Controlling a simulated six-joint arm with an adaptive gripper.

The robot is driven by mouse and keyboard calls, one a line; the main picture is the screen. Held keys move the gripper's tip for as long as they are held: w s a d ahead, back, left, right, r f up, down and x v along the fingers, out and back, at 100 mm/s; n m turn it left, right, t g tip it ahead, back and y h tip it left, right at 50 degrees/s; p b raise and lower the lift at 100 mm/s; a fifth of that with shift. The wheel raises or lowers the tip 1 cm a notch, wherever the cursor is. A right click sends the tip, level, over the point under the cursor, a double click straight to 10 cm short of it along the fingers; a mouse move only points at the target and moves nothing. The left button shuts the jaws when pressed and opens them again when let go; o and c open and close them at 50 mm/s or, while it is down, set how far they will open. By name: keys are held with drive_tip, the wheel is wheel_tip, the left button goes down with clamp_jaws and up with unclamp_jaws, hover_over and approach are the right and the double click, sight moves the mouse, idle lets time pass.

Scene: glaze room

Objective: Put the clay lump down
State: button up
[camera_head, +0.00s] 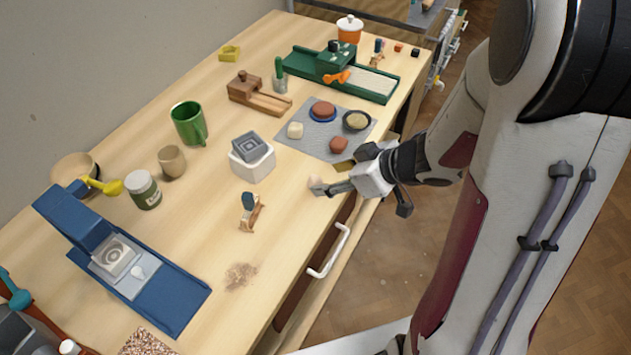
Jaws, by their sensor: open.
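My gripper (321,188) is open, low over the front edge of the wooden table, pointing left. A small pale pinkish lump (315,182) is right at its fingertips; I cannot tell whether they touch. Several other lump-like pieces are on or by the grey mat (284,141) behind the gripper: a cream one (295,130), a reddish-brown one (338,145) and another reddish-brown one (323,108) on a blue dish (313,117). I cannot tell for certain which piece is the clay lump.
A white block-shaped container (253,168) with a grey top stands left of my gripper. A small wooden stand (250,215) is nearer the front. A dark bowl (347,122) sits on the mat. A white drawer handle (331,252) juts from the table's front. Bare tabletop lies between them.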

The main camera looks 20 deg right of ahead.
sight(320, 181)
drive_tip(key=shift+x, duration=2.55)
drive_tip(key=shift+s, duration=0.15)
drive_tip(key=c, duration=1.3)
drive_tip(key=shift+r, duration=4.95)
